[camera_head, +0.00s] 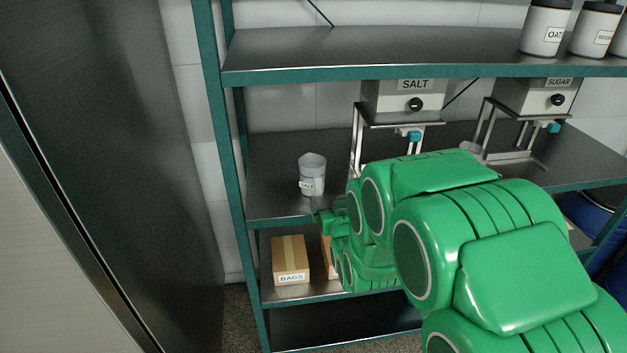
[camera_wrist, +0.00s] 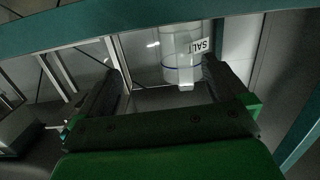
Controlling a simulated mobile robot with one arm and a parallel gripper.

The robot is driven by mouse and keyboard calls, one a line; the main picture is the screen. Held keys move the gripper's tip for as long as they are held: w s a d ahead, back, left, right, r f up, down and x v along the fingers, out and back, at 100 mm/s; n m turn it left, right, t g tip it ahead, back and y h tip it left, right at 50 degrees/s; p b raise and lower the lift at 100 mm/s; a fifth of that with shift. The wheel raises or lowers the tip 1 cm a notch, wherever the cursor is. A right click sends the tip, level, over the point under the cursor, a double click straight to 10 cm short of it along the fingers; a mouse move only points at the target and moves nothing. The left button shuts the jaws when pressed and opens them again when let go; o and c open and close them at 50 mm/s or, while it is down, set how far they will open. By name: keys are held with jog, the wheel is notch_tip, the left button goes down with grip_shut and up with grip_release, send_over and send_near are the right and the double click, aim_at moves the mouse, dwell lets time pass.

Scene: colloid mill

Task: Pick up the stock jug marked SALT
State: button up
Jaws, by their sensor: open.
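The stock jug marked SALT (camera_head: 312,176) is a clear, whitish jug with a white label, upright on the middle shelf near its left end. It also shows in the wrist view (camera_wrist: 181,52), beyond and between the fingers, with its label turned sideways. My gripper (camera_wrist: 160,82) is open and empty, with the jug ahead of it and apart from the fingers as far as I can tell. In the head view my green arm reaches in from the right, and my gripper (camera_head: 322,215) is at the shelf's front edge, below and in front of the jug.
A SALT dispenser (camera_head: 402,97) stands right of the jug, and a SUGAR dispenser (camera_head: 535,97) farther right. A teal upright (camera_head: 222,150) borders the shelf at left. The upper shelf (camera_head: 400,72) holds labelled jars. A BAGS box (camera_head: 290,262) sits below.

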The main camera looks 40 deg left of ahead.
aim_at(317, 195)
jog(key=s+a, duration=0.1)
jog(key=s+a+y, duration=0.1)
jog(key=a, duration=0.1)
jog(key=shift+a+f+n+y, duration=0.1)
jog(key=shift+n+y, duration=0.2)
jog(key=shift+w+d+x, duration=0.1)
jog(key=shift+x, duration=1.15)
jog(key=shift+w+d+x, duration=0.1)
jog(key=shift+x, duration=1.2)
jog(key=shift+w+d+x, duration=0.1)
jog(key=shift+w+x, duration=0.05)
jog(key=shift+x, duration=1.1)
jog(key=shift+c, duration=0.2)
jog(key=c, duration=1.1)
jog(key=shift+o, duration=0.2)
